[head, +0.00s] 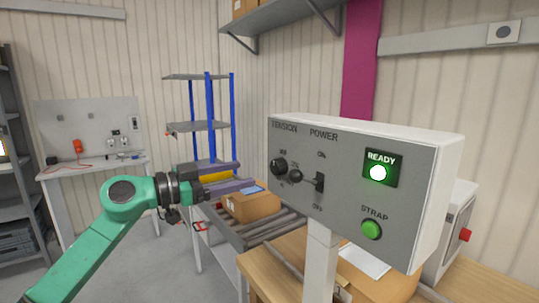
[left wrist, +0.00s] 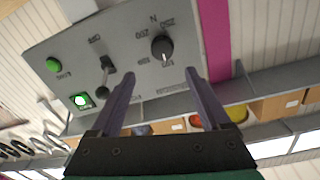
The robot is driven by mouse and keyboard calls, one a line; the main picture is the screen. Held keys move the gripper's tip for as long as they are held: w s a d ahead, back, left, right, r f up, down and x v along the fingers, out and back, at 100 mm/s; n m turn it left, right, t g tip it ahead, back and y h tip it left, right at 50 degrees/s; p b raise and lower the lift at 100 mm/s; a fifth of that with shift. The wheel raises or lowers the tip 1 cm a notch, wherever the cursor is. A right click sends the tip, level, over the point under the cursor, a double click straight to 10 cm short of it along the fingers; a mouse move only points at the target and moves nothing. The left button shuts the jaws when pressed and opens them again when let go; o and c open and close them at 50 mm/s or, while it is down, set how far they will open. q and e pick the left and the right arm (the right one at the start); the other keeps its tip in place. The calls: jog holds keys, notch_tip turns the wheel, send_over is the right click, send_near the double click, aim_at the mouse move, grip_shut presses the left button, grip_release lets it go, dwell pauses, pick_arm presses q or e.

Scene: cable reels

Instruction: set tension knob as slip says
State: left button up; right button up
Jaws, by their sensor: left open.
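The tension knob (head: 279,166) is a round black knob at the left of a grey control panel (head: 330,215). Numbers ring it, too blurred to read surely. In the left wrist view the knob (left wrist: 162,48) appears upside down, ahead of the fingertips and roughly between their lines, not touched. My left gripper (head: 247,174) is open and empty, left of the panel; its purple fingers (left wrist: 157,82) are apart. A white paper (head: 362,260) lies on the bench behind the panel post, and a bluish sheet (head: 252,190) lies on a carton. I cannot read either. My right gripper is out of view.
Beside the knob are a black power lever (head: 314,182), a lit green READY lamp (head: 378,171) and a green STRAP button (head: 371,229). A roller conveyor (head: 262,231) with a carton (head: 255,207) runs behind. A red button (head: 465,235) is at right.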

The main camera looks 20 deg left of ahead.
aim_at(274, 167)
pick_arm(q)
jog(key=p+x, duration=0.1)
jog(key=x, duration=0.2)
jog(key=p+x, duration=0.1)
jog(key=x, duration=0.1)
jog(key=shift+w+d+r, duration=0.1)
jog(key=shift+w+r, duration=0.1)
jog(key=shift+w, duration=0.25)
jog(key=x, duration=0.3)
jog(key=shift+w+f+p, duration=0.25)
jog(key=shift+f+p, duration=0.1)
jog(key=shift+p, duration=0.05)
jog(key=shift+w+d, duration=0.1)
jog(key=shift+d, duration=0.15)
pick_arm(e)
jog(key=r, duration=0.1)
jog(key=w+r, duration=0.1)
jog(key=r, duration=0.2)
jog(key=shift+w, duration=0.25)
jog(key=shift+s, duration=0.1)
pick_arm(q)
jog(key=shift+f, duration=0.1)
grip_shut()
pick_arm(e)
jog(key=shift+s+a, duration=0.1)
